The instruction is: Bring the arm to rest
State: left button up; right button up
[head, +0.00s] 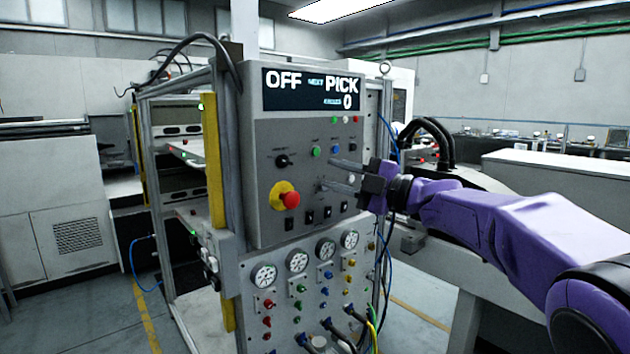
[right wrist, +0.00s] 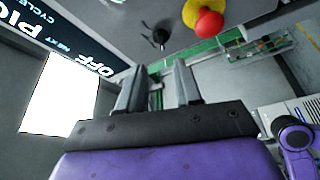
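My right arm comes in from the right in the head view, purple with a dark gripper. My right gripper (head: 329,174) is in front of the grey control panel (head: 262,150), its two fingers apart and nothing between them. The right wrist view also shows the open, empty fingers (right wrist: 158,88). In the head view the fingers overlap the panel's middle; I cannot tell whether they touch it. My left gripper is in neither view.
The panel carries a display (head: 311,90) reading OFF, NEXT PICK and 0. A red emergency knob on yellow (head: 285,196) and a black selector (head: 282,161) sit on it. Gauges (head: 298,260) and cables are below. A grey bench (head: 560,170) stands at the right.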

jog(key=shift+s+d, duration=0.2)
jog(key=shift+d, duration=0.1)
